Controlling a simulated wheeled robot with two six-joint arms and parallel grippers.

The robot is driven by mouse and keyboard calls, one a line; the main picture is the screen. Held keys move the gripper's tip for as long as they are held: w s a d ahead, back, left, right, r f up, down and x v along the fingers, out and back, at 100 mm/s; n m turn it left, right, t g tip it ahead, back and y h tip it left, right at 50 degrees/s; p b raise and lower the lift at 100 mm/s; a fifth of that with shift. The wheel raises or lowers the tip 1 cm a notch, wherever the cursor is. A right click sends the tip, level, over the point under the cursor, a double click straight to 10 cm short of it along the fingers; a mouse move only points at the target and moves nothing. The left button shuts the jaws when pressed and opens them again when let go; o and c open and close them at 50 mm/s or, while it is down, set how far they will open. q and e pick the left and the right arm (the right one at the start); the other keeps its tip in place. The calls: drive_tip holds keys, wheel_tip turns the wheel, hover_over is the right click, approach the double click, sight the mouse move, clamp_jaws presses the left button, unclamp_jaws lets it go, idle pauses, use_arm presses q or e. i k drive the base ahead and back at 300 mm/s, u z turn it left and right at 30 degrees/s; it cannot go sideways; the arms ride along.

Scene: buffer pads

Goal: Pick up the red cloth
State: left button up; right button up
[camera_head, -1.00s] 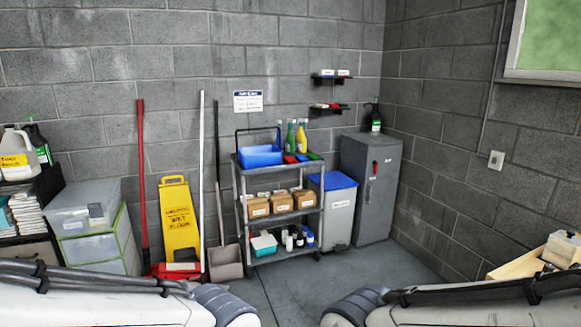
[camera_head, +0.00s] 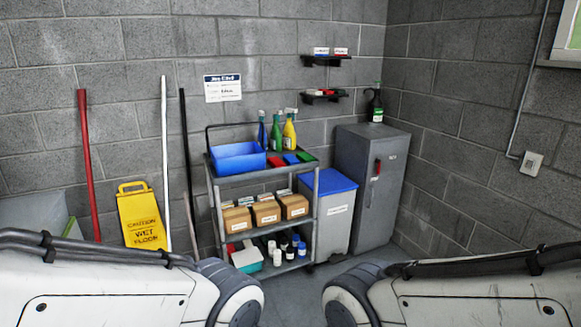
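A small red cloth (camera_head: 275,161) lies flat on the top shelf of the grey cart, right of the blue bin (camera_head: 238,158). A blue cloth (camera_head: 290,158) and a green cloth (camera_head: 306,156) lie beside it on the right. My two arms come in low from the left and right sides. Neither gripper shows in the picture, so I cannot see what they hold.
The grey cart (camera_head: 262,175) stands against the back wall, with spray bottles (camera_head: 289,132) behind the cloths. A blue-lidded bin (camera_head: 337,207) and a grey cabinet (camera_head: 372,185) stand to its right. A yellow wet-floor sign (camera_head: 142,215) and long handles are left.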

sight(275, 162)
drive_tip(key=u, duration=0.05)
drive_tip(key=i, duration=3.55)
drive_tip(key=u, duration=0.15)
